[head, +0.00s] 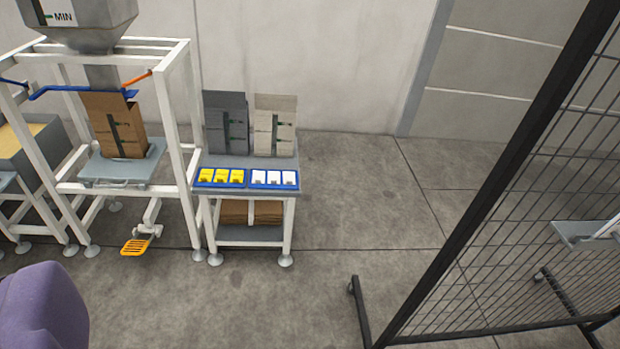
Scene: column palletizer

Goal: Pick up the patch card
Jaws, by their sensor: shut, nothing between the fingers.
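Small cards lie in two blue trays at the front of a small grey-topped table (208,162), left of centre in the head view. The left tray (196,184) holds yellow cards (221,175). The right tray (296,186) holds white cards (273,178). The cards are too small for me to read, so I cannot tell which is the patch card. My gripper is not in view.
Grey bags (226,125) and pale bags (275,128) stand behind the trays. A white-framed filling station (178,110) with a brown bag (115,125) stands left, its orange pedal (135,247) low in front. A black mesh fence (500,200) stands right. Floor between is clear.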

